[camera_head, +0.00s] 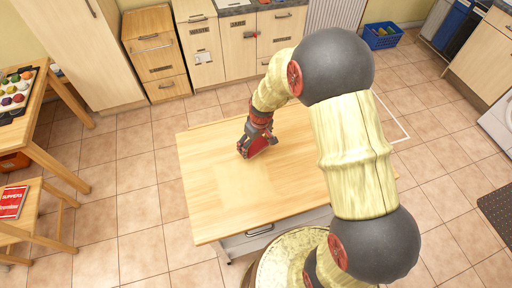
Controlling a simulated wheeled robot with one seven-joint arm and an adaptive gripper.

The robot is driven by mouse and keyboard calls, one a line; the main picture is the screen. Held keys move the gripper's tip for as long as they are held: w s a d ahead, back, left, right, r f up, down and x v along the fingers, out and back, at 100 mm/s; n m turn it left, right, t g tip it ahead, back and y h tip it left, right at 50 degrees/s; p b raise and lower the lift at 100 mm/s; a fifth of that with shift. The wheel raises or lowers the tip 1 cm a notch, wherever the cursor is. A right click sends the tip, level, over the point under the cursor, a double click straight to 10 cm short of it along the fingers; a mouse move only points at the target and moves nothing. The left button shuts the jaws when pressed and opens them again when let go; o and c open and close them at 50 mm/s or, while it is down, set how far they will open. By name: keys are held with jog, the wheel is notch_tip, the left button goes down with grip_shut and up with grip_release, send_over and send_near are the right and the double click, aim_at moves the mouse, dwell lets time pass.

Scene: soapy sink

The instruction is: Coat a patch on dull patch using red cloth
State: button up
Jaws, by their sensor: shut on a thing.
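My gripper (244,152) points down at the wooden tabletop (215,215), a little left of its middle. It is shut on the red cloth (262,144), of which only a small red part shows beside the dark fingers. The cloth is low, at or just above the wood; I cannot tell whether it touches. A faint paler area, likely the dull patch (222,160), lies on the tabletop around and left of the gripper. Its edges are hard to make out. My arm hides the right part of the tabletop.
A wooden side table (35,125) with a tray of colourful round items (17,90) stands at the left, with a chair (40,215) bearing a red booklet (11,203). Cabinets (208,50) line the back. A blue basket (382,36) sits on the tiled floor. The tabletop's front left is clear.

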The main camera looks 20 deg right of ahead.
aim_at(254, 144)
jog(key=shift+s+r+p, duration=0.1)
jog(key=shift+r+p, duration=0.9)
jog(key=shift+r, duration=1.05)
